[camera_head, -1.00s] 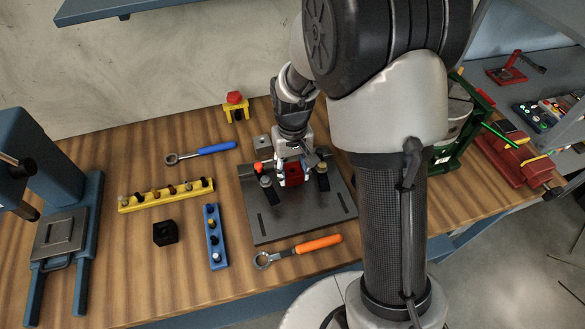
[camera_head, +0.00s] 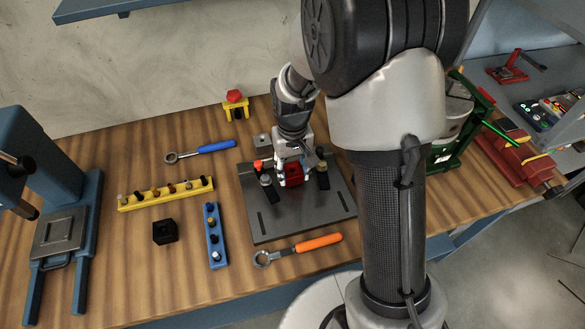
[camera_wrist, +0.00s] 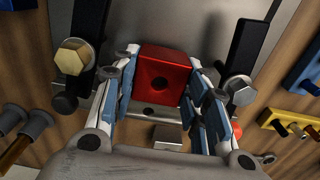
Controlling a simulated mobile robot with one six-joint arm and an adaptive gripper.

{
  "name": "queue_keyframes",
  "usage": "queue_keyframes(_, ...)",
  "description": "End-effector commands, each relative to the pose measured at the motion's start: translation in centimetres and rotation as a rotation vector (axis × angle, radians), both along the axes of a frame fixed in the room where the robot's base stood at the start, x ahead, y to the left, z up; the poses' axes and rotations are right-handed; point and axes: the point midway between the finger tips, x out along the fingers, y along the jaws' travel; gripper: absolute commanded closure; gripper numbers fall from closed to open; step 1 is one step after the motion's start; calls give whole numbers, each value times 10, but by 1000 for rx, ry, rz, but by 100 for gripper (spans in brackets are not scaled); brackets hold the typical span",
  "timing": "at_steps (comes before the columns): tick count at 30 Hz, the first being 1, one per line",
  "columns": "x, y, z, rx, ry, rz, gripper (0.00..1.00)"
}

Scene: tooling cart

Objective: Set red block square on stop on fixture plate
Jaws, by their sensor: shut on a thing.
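The red block (camera_head: 293,174) is between the fingers of my gripper (camera_head: 291,178), over the dark grey fixture plate (camera_head: 290,224). In the wrist view the red block (camera_wrist: 164,76) has a round hole in its near face. My gripper (camera_wrist: 160,92) is shut on it, with blue-and-white finger pads on both sides. A small light metal piece (camera_wrist: 167,136) lies just below the block in the wrist view; I cannot tell whether it is the stop. Black clamps with bolts stand left and right of the block. Whether the block touches the plate is hidden.
An orange-handled ring wrench (camera_head: 300,249) lies along the plate's front edge. A blue rack (camera_head: 215,236), a black block (camera_head: 165,231), a yellow rack (camera_head: 166,194) and a blue-handled wrench (camera_head: 200,150) lie to the left. Wood is clear between them.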

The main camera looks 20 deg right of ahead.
Motion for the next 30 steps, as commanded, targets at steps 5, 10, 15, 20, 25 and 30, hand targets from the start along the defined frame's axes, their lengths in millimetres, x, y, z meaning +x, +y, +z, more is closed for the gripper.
queue_keyframes(5, 0, 0, 1, 0, -1, 0, 90)
queue_keyframes(10, 0, 0, 0, 0, -1, 0, 90)
queue_keyframes(15, 0, 0, -1, 0, -1, 0, 90)
queue_keyframes(20, 0, 0, -4, 0, -1, 0, 90)
queue_keyframes(25, 0, 0, -7, 0, -1, 0, 90)
queue_keyframes(30, 0, 0, -9, 0, -1, 0, 90)
